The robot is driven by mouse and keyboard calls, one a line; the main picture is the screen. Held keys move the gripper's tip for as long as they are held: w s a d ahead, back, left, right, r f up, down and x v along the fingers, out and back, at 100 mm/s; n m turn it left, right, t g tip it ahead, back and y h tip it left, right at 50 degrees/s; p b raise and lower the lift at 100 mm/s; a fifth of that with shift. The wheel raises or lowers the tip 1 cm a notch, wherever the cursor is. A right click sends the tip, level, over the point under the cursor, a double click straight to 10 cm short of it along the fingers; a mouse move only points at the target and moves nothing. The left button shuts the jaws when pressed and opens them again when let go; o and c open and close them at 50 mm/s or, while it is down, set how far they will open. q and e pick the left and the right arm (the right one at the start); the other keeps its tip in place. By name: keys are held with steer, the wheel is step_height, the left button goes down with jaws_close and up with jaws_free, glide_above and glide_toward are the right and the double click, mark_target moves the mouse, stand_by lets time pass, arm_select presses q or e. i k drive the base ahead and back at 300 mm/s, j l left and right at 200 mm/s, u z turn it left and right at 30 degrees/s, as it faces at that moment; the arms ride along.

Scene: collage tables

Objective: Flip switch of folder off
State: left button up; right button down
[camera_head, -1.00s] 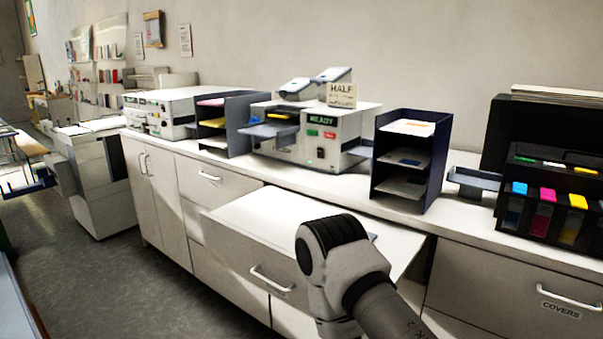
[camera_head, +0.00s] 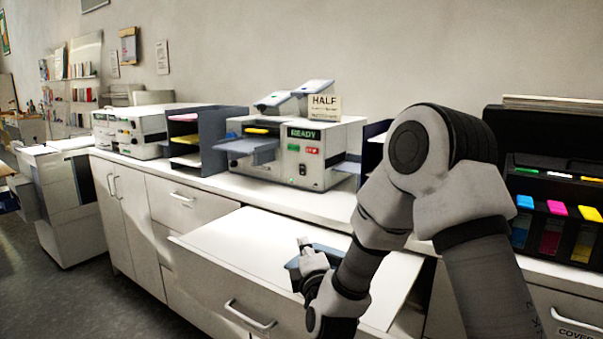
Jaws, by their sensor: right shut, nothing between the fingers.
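The folder appears to be the white machine (camera_head: 262,171) with a HALF card on top, on the counter. Its READY display is lit green, with a small red light or button below. A small black-and-white switch (camera_head: 302,169) is low on its front panel; its position is too small to read. My right gripper (camera_head: 302,246) is shut and empty, over the pulled-out white surface, below and apart from the switch. The gripper is partly hidden by its own arm. My left gripper is not in view.
The white pulled-out surface (camera_head: 240,245) juts from the cabinets in front of the folder. A dark paper rack (camera_head: 208,150) stands left of the folder; another at its right is mostly behind my arm. A black machine with coloured cartridges (camera_head: 555,215) stands far right.

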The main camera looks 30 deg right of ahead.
mark_target(303, 168)
steer(key=i+l, duration=0.95)
steer(key=i, duration=0.05)
